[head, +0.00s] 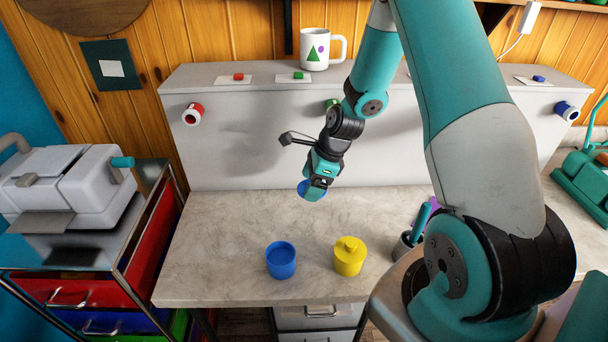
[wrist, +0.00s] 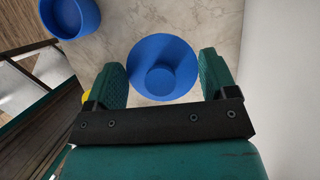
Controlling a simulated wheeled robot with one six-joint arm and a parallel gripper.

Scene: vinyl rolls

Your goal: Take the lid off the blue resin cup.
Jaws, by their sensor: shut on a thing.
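The blue resin cup (head: 281,261) stands upright and uncovered near the front of the marble worktop; its rim and inside also show at the top left of the wrist view (wrist: 68,32). The round blue lid (head: 307,192) is in my gripper (head: 316,186), raised above the worktop, behind and to the right of the cup. In the wrist view the lid (wrist: 163,50) with its central knob sits between the two green fingers. My gripper is shut on the lid, which is apart from the cup. The lid's far part is hidden by the gripper in the head view.
A yellow lidded cup (head: 348,258) stands right of the blue cup. A pen pot (head: 405,247) is further right, near my arm. The grey ledge (head: 240,140) rises behind, with a white mug (head: 318,50) on top. The worktop's left part is clear.

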